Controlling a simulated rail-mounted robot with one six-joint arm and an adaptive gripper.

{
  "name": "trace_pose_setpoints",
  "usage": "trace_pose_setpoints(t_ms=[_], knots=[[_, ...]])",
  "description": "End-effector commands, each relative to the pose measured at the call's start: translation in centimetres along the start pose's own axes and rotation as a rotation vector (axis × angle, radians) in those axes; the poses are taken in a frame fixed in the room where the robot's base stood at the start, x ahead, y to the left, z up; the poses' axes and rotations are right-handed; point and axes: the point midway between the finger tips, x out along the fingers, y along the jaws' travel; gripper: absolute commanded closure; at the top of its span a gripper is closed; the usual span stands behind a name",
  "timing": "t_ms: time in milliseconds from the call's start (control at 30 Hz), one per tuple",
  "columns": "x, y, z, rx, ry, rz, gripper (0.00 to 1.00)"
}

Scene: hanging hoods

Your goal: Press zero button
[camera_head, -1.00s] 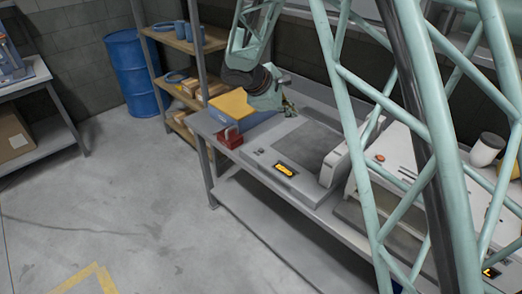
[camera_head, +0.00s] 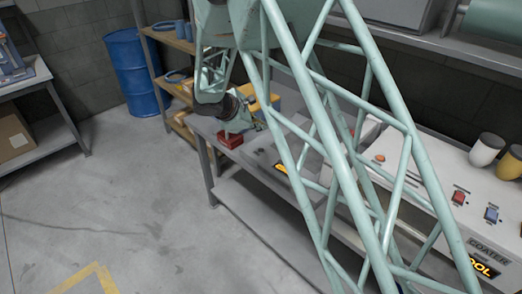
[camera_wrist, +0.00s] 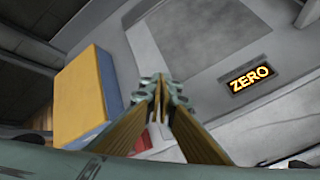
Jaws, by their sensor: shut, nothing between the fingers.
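A glowing yellow ZERO panel (camera_wrist: 249,79) on black is set in the grey face of a bench device, right of my gripper in the wrist view. In the head view only part of this panel (camera_head: 281,169) shows behind my arm's lattice. My gripper (camera_wrist: 161,84) is shut and empty, its fingertips together. It points at the grey device between a yellow-and-blue box and the panel, apart from the panel. In the head view my gripper (camera_head: 262,126) hangs over the left end of the bench, left of and behind the panel. I cannot tell its exact height.
The yellow-and-blue box (camera_wrist: 82,95) stands close on the left of my gripper. A red block (camera_head: 229,138) sits at the bench's left edge. A white coater (camera_head: 425,180) with red and blue buttons stands to the right. Open floor lies in front.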

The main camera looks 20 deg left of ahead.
Motion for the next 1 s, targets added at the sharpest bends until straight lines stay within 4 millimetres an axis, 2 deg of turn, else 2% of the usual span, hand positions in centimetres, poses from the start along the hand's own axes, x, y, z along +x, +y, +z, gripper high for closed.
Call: trace_pose_setpoints(t_ms=[467, 1000], knots=[[0.4, -0.3, -0.3, 0.001, 0.000, 0.000, 1.00], [3.4, -2.5, -2.4, -0.001, -0.001, -0.001, 1.00]])
